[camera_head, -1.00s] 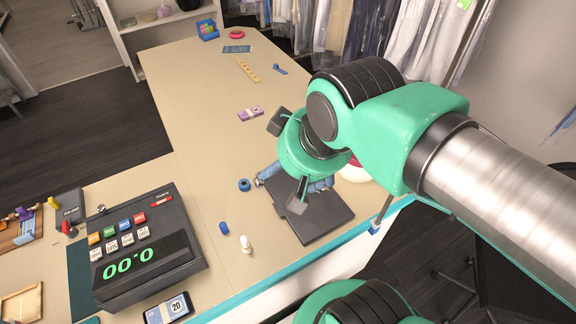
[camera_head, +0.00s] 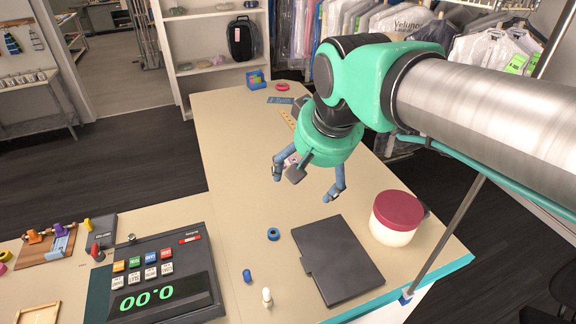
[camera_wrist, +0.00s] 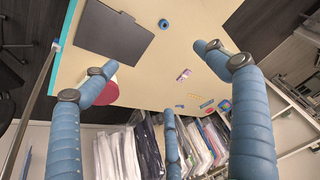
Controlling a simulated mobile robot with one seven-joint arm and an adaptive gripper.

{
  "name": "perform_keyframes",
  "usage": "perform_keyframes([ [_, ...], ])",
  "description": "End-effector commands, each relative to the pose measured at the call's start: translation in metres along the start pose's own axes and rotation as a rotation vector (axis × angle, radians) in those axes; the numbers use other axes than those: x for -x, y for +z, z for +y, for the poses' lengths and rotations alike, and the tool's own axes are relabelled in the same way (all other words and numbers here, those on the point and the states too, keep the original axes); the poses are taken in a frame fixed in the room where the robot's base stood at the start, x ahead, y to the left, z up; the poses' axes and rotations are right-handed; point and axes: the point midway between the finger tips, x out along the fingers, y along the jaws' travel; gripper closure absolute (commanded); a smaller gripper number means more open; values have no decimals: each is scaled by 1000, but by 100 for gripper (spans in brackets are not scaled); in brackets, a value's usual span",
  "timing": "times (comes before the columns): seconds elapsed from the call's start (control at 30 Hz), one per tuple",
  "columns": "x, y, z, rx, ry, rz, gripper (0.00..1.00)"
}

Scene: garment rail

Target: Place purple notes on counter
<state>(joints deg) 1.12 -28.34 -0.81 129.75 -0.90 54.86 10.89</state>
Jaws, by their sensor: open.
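The purple notes (camera_wrist: 183,74) lie on the beige counter (camera_wrist: 150,85) as a small banded bundle in the wrist view. In the head view, a piece of the notes (camera_head: 291,160) shows between my fingers, and the rest is hidden behind them. My gripper (camera_head: 306,184) has blue fingers spread wide and empty above the counter. In the wrist view the open fingers (camera_wrist: 155,75) frame the counter, and the notes look well beyond their tips, not touching.
A black clipboard-like plate (camera_head: 338,260), a red-lidded tub (camera_head: 396,217), blue tape (camera_head: 273,234) and a cash register (camera_head: 165,280) stand on the near counter. Hanging garments (camera_head: 400,20) line the back right.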

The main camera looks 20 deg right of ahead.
Motion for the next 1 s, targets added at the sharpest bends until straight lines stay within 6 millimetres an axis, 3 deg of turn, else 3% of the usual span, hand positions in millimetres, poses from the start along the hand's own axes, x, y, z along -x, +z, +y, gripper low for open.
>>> perform_keyframes([
  [0.47,-34,-119,-6,-208,42,-59,14],
  [1.0,-99,-236,-6,-431,95,-110,14],
])
